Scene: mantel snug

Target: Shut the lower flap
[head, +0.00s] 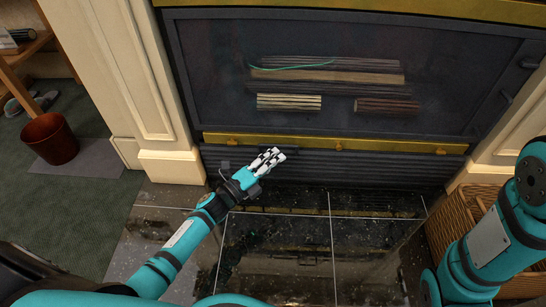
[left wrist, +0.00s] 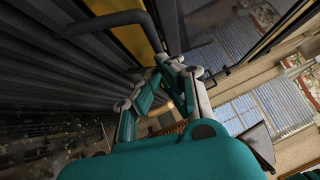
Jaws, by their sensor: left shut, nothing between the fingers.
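The lower flap (head: 400,168) is a dark, ribbed panel under the brass strip of the fireplace front. In the head view it looks near upright; I cannot tell whether it is fully closed. Its ribs also fill the left side of the left wrist view (left wrist: 50,75), with a dark bar handle (left wrist: 105,22) standing out from them. My left gripper (head: 275,156) is shut and empty, in front of the flap's left half. In the left wrist view its fingers (left wrist: 180,68) lie close to the handle; contact is unclear. My right gripper is not in view.
The glass firebox door (head: 350,50) is above the brass strip (head: 330,143), with logs behind it. Glossy tiles (head: 280,240) lie in front. A wicker basket (head: 455,225) stands at right, a brown bin (head: 50,138) at far left. Cream pillars (head: 125,70) flank the fireplace.

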